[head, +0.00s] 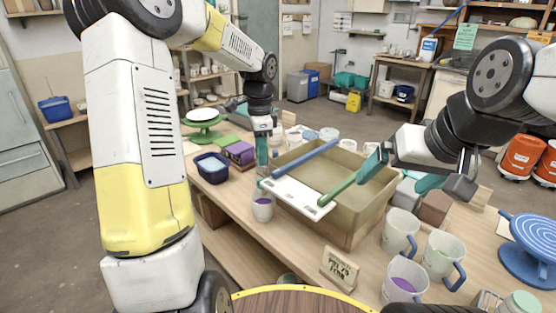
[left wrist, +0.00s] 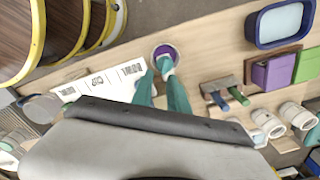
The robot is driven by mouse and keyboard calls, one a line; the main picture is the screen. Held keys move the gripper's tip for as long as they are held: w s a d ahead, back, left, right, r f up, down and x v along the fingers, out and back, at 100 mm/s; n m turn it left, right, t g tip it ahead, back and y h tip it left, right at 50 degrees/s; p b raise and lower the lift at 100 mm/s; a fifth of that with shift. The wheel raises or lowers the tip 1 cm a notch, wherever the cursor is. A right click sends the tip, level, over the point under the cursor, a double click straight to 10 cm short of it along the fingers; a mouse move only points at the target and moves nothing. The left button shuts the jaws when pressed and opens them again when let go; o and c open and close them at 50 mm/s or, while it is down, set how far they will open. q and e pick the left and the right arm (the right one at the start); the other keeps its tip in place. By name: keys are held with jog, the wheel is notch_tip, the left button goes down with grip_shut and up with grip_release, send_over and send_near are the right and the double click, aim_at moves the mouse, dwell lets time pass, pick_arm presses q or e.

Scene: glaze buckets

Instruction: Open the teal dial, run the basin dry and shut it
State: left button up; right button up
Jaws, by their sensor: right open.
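The olive basin (head: 352,222) stands on the workbench. A white panel (head: 291,196) with dark marks lies along its near left rim; it also shows in the left wrist view (left wrist: 112,80). I cannot make out a separate teal dial. My left gripper (head: 262,172) points down at the panel's left end, above a cup of purple glaze (head: 262,208); its teal fingers (left wrist: 159,70) overlap the cup's rim in the wrist view.
A dark blue tub (head: 212,167), a purple box (head: 240,153) and a green cake stand (head: 203,134) stand left of the basin. Several mugs (head: 400,232) stand at the right front near a small sign (head: 339,270). A blue striped turntable (head: 530,250) is far right.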

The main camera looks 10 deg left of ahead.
pick_arm(q)
jog(key=shift+w+a+f, duration=0.15)
jog(key=shift+w+f, duration=0.25)
jog(key=shift+w, duration=0.15)
jog(key=shift+w+f, duration=0.2)
jog(key=shift+f, duration=0.1)
notch_tip(320, 180, down, 7)
jog(key=shift+f, duration=0.1)
grip_shut()
